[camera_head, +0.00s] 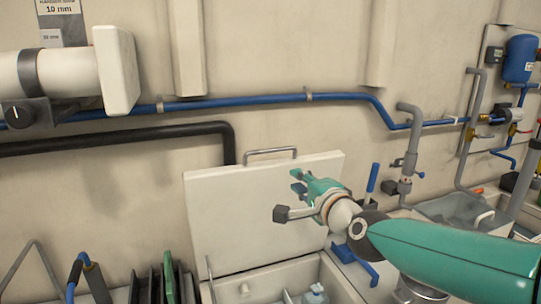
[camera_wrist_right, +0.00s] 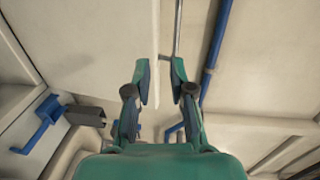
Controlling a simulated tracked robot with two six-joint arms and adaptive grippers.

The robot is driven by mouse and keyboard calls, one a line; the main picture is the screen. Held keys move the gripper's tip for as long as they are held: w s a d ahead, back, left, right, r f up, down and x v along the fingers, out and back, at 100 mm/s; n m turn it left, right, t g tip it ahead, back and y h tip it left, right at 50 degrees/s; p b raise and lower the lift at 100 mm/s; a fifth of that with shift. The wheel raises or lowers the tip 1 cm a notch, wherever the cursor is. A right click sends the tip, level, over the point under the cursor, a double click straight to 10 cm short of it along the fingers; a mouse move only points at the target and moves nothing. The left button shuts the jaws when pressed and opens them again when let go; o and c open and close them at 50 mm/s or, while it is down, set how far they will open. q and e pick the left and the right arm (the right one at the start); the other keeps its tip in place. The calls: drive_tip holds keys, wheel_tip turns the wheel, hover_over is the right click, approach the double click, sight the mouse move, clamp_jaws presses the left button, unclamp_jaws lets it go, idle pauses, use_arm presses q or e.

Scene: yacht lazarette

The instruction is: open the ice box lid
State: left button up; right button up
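The ice box lid (camera_head: 230,220) is a pale flat panel and stands raised, leaning back near the wall. A grey bar handle (camera_head: 271,151) runs along its top edge. The open ice box (camera_head: 335,280) lies below it, with small pale items inside. My right gripper (camera_head: 290,200) is in front of the lid, its fingers spread and empty. In the right wrist view the open fingers (camera_wrist_right: 159,75) straddle the line of the lid's edge, and a grey bar, likely the handle, lies beyond them. Whether they touch the lid is unclear. My left gripper is not in view.
A blue pipe (camera_head: 270,101) and a black hose (camera_head: 130,136) run along the wall behind. A blue-handled lever (camera_head: 372,178) and grey pipework (camera_head: 412,150) stand right of the lid. Dark and green upright panels (camera_head: 168,278) stand left of the box.

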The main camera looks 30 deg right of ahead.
sight(276, 151)
drive_tip(key=shift+m+t+h, duration=0.3)
drive_tip(key=shift+m+h, duration=0.1)
drive_tip(key=p+x, duration=0.1)
drive_tip(key=x, duration=0.4)
drive_tip(key=r+p+x, duration=0.1)
drive_tip(key=x, duration=0.4)
drive_tip(key=r+p+x, duration=0.1)
drive_tip(key=x, duration=0.5)
drive_tip(key=shift+d, duration=0.3)
drive_tip(key=shift+w, duration=0.15)
drive_tip(key=shift+c, duration=0.3)
clamp_jaws()
